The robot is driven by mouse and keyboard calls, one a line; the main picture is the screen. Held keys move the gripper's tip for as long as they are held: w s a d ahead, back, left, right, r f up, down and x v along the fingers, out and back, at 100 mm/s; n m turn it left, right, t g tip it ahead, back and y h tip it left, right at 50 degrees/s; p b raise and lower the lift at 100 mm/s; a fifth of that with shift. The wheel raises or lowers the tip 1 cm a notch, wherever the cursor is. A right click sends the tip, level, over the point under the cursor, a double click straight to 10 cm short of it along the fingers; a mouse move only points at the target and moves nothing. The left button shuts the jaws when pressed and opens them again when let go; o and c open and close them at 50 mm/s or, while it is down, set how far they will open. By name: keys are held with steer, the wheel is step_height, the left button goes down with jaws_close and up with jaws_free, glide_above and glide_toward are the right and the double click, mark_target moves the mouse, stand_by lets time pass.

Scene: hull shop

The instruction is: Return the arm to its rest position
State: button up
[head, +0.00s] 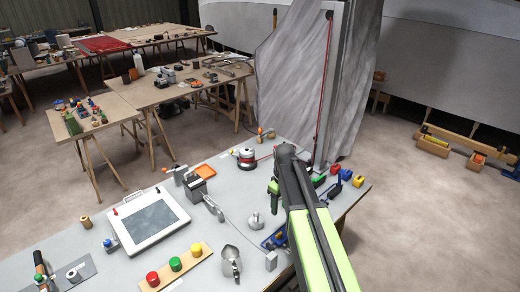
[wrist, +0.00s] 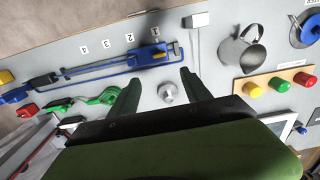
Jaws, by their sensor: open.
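My arm (head: 318,235) reaches up from the bottom right of the head view, over the right part of the grey bench top (head: 120,195). In the wrist view my gripper (wrist: 160,76) is open, its two dark fingers spread wide with nothing held. A round metal knob (wrist: 167,93) on the bench shows between the fingers; I cannot tell the height gap. Just beyond the fingertips is a blue slide with a handle (wrist: 148,55), beside numbered labels.
A metal pitcher (head: 230,262), a wooden strip with red, green and yellow buttons (head: 175,265) and a white framed panel (head: 150,220) stand left of my arm. Small coloured blocks (head: 345,176) lie near the right edge. A grey curtain (head: 290,80) hangs behind. Floor on the right is mostly clear.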

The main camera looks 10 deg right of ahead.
steer(key=s+f+m+b, duration=0.3)
steer(key=s, duration=0.4)
steer(key=s+a+f+m+b, duration=0.1)
steer(key=s+f+m+b, duration=0.3)
steer(key=s, duration=0.3)
steer(key=shift+s, duration=0.4)
steer(key=shift+c, duration=0.3)
